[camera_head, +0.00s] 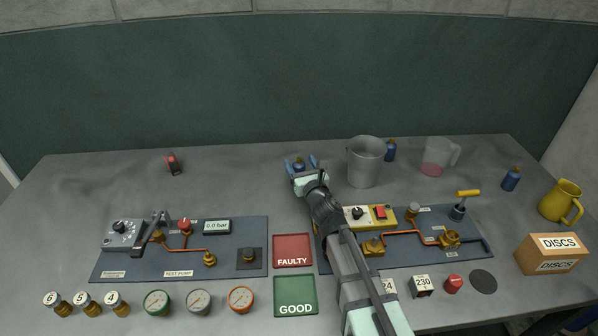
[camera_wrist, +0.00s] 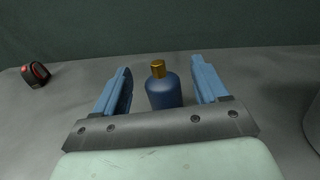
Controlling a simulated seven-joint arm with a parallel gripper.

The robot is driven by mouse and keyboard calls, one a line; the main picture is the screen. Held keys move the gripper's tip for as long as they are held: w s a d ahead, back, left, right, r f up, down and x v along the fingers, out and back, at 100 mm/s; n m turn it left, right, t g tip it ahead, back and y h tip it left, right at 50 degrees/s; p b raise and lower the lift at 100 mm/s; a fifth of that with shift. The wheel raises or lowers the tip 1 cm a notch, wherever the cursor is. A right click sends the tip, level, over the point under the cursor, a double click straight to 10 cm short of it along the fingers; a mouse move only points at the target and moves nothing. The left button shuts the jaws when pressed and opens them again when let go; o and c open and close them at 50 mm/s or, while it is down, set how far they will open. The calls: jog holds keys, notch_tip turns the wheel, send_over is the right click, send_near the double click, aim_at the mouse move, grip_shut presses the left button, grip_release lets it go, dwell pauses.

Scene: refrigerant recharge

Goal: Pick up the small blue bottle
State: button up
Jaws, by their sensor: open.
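A small blue bottle with a gold cap (camera_wrist: 164,92) stands upright between the open fingers of my gripper (camera_wrist: 162,90) in the wrist view, with a gap on each side. In the head view my gripper (camera_head: 302,163) reaches over the back middle of the table, and the same bottle (camera_head: 299,167) shows partly between its blue fingers. Two similar blue bottles stand apart from it: one (camera_head: 390,151) behind the grey beaker and one (camera_head: 511,180) at the right. The lower part of the bottle at my gripper is hidden by the gripper body in the wrist view.
A grey beaker (camera_head: 364,162) stands close to the right of my gripper. A clear jug (camera_head: 438,157) and a yellow jug (camera_head: 562,202) are further right. A red-and-black tool (camera_head: 173,163) lies at the left. The table between it and my gripper is clear.

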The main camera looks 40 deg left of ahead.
aim_at(300, 163)
jog(key=x, duration=0.3)
jog(key=shift+w+a, duration=0.15)
jog(key=shift+a, duration=0.1)
jog(key=c, duration=1.1)
jog(key=shift+r, duration=5)
